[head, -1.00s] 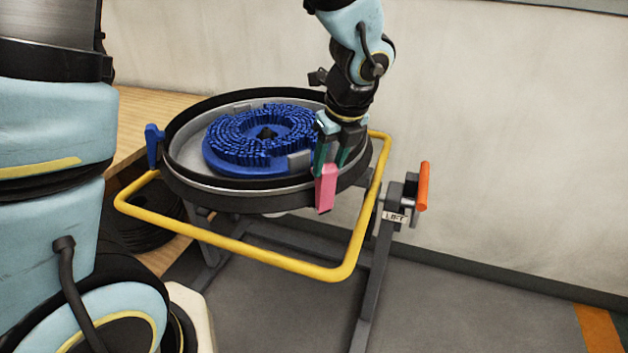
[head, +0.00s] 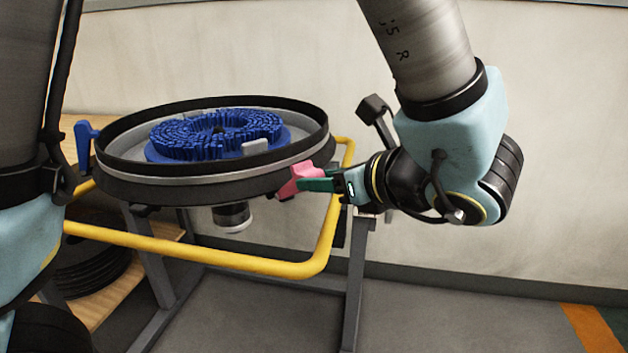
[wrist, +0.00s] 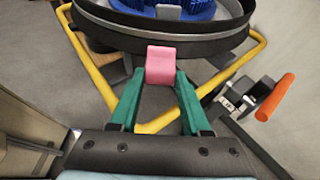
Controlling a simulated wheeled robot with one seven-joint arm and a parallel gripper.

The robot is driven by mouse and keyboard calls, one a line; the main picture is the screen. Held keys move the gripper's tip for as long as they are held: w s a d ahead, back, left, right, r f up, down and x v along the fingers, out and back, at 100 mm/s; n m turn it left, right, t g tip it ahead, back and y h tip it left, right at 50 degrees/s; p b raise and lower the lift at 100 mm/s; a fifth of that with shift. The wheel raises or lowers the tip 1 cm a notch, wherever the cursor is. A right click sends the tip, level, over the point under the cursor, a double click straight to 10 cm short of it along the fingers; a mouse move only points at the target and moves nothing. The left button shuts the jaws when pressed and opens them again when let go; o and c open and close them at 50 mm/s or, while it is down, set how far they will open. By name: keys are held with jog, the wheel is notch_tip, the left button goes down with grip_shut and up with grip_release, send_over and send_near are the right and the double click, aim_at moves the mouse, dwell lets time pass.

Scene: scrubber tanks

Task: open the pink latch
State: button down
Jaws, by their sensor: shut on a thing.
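The pink latch (head: 301,177) sits on the right side of the round tank's dark rim (head: 215,181) in the head view. It sticks outward from the rim, its outer end tilted up. My gripper (head: 312,185) comes in from the right, its green fingers shut on the latch. In the wrist view the pink latch (wrist: 160,66) shows between the tips of the two green fingers (wrist: 160,84), against the rim. The fingers hide part of the latch in the head view.
A yellow tube frame (head: 230,258) runs around the tank, below and beside my gripper. A blue latch (head: 86,142) is on the tank's left side. A blue round brush (head: 215,136) lies inside. An orange handle (wrist: 276,97) stands to the right in the wrist view.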

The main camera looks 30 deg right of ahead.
jog(key=shift+s+f+b, duration=0.25)
jog(key=shift+s+f, duration=0.05)
jog(key=shift+f, duration=0.2)
jog(key=shift+s+f+b, duration=0.2)
jog(key=shift+s+f, duration=0.05)
jog(key=shift+f, duration=0.35)
jog(key=shift+c, duration=1.8)
grip_release()
jog(key=v, duration=1.1)
jog(key=shift+p, duration=0.3)
